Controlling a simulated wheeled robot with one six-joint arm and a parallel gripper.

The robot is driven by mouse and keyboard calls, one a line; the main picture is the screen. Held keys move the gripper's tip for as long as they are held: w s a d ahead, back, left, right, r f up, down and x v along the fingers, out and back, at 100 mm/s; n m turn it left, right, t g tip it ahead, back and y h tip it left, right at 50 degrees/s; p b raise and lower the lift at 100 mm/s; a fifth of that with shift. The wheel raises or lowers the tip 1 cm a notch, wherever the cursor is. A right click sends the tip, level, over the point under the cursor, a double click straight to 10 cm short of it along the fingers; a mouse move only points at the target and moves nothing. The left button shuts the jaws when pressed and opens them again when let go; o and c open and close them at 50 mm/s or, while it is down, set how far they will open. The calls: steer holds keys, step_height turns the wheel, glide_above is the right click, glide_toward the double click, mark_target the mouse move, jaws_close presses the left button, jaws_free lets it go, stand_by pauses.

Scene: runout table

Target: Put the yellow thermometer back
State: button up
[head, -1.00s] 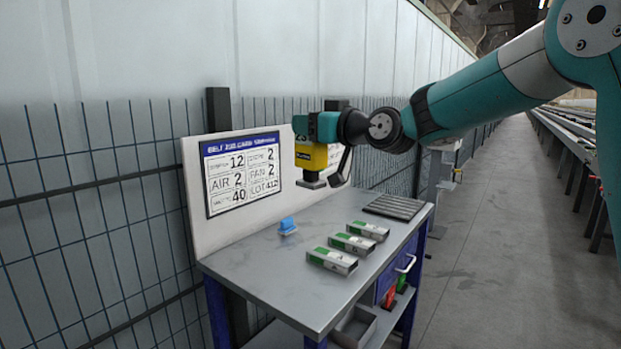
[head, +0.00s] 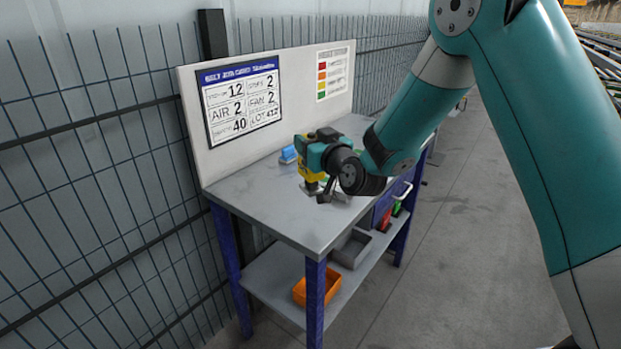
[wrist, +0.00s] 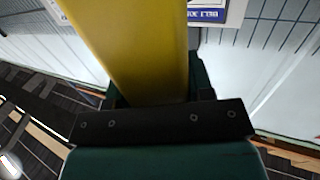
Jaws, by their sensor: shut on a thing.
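The yellow thermometer (head: 308,174) is held in my gripper (head: 318,160), which is shut on it. In the head view both are over the workbench (head: 262,207), with the thermometer's dark end pointing down. I cannot tell how far this end is above the bench top. In the wrist view the yellow thermometer body (wrist: 130,45) runs up from between the dark jaws (wrist: 160,115). My arm hides much of the bench's right side.
A blue object (head: 288,155) is on the bench behind my gripper. A back panel with a job card (head: 240,103) and a colour chart (head: 334,73) stands behind. The shelf below holds an orange bin (head: 317,288) and a grey bin (head: 351,248). The bench's near left is clear.

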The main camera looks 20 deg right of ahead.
mark_target(318, 181)
step_height(318, 181, down, 9)
steer(key=b, duration=0.3)
steer(key=shift+r, duration=0.2)
steer(key=shift+b, duration=0.3)
steer(key=shift+f, duration=0.2)
steer(key=o, duration=1)
steer(key=shift+r, duration=0.1)
